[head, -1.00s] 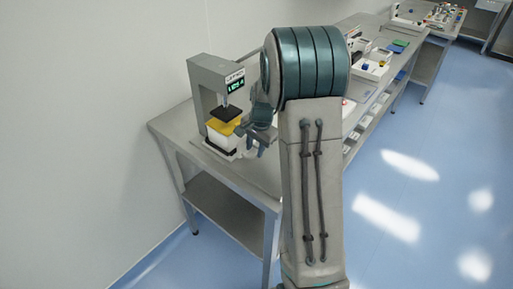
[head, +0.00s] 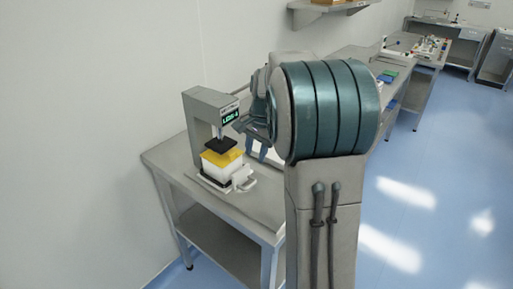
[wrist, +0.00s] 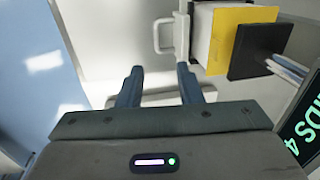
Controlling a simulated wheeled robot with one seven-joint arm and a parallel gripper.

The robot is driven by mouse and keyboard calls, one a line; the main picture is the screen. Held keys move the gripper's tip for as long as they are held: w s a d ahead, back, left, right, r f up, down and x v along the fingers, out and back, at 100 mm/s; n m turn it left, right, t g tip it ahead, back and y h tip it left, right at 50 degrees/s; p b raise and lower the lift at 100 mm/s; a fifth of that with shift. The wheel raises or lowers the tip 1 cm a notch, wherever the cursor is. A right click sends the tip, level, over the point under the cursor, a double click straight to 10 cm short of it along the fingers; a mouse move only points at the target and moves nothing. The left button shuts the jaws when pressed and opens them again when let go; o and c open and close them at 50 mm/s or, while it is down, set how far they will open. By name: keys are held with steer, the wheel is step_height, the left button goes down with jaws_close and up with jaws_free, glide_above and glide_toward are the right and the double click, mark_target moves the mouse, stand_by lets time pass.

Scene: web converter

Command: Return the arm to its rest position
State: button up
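My gripper (head: 257,147) is up in front of the machine, to the right of its display. In the wrist view its two blue-grey fingers (wrist: 160,72) stand apart with nothing held between them. The grey machine (head: 190,112) has a green lit display (head: 229,115) and a black plate (head: 221,145) over a white box with a yellow top (head: 219,168). The box sits on a tray with a light handle (head: 247,184). The handle (wrist: 158,37) shows beyond the fingers in the wrist view, apart from them. My arm hides part of the bench.
The steel bench (head: 160,155) has a lower shelf (head: 215,215) and stands along the white wall. Further benches (head: 432,62) with small items run to the back right. A wall shelf (head: 325,8) is at the top. The blue floor (head: 450,170) on the right is clear.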

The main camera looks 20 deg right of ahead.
steer(key=shift+s+r, duration=0.1)
steer(key=shift+r, duration=0.7)
